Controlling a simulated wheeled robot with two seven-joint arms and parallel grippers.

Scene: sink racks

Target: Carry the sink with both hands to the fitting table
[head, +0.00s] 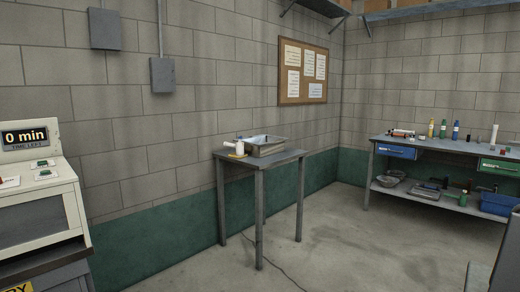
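A grey metal basin that looks like a sink (268,150) sits upright on a small dark grey table (285,158) against the left wall. A white object with a yellowish part (238,150) stands at the table's left end, close beside the basin. I cannot tell from this view whether this small table is the fitting table. Neither of my grippers shows, so what they hold cannot be seen.
A workbench (440,150) with bottles, drawers and a loaded lower shelf stands at the right. A machine with a "0 min" display (25,137) is at the left. A cable (275,268) lies on the floor. The floor between table and workbench is clear.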

